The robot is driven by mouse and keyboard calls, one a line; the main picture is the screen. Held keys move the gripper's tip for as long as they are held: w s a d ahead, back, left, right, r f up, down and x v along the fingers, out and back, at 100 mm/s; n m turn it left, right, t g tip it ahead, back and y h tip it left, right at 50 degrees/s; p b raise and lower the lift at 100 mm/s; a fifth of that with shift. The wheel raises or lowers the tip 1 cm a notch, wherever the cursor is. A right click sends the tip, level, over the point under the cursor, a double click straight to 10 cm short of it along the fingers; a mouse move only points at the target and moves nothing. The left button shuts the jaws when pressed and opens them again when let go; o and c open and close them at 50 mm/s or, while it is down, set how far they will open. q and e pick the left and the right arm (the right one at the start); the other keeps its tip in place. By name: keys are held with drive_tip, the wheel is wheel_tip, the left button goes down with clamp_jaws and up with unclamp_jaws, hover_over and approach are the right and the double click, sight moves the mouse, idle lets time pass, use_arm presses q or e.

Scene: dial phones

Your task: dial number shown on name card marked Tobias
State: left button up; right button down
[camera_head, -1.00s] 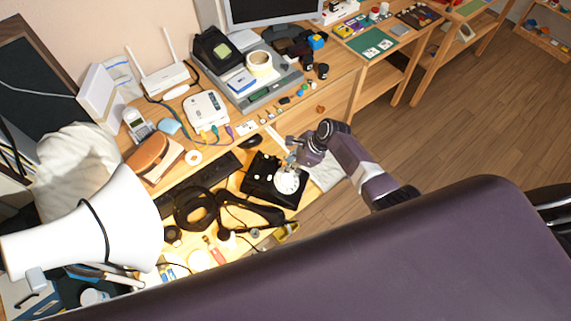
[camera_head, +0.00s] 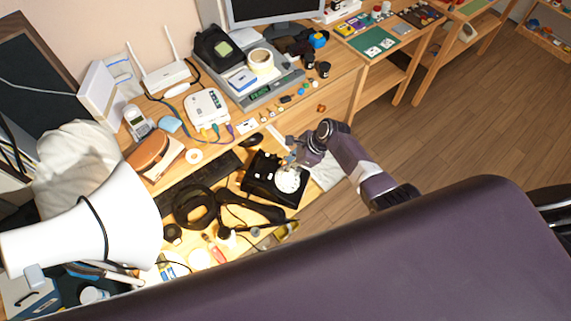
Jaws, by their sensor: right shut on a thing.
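A black phone with a white round dial (camera_head: 288,181) lies on the desk near its front edge. Its black body (camera_head: 262,171) shows to the left of the dial. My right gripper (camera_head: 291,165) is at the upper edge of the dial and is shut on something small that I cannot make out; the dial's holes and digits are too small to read. My left gripper is not in view.
A black headset (camera_head: 195,207), a keyboard (camera_head: 205,178) and a mouse (camera_head: 251,140) crowd the desk beside the phone. A white box with cables (camera_head: 207,108) and a router (camera_head: 165,78) stand behind.

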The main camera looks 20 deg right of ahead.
drive_tip(key=shift+d, duration=0.15)
drive_tip(key=shift+w+d+f, duration=0.15)
drive_tip(key=shift+w+d, duration=0.05)
drive_tip(key=shift+d, duration=0.3)
drive_tip(key=shift+s+d+f, duration=0.1)
drive_tip(key=shift+d+f, duration=0.1)
drive_tip(key=shift+d, duration=0.35)
drive_tip(key=shift+d+f, duration=0.1)
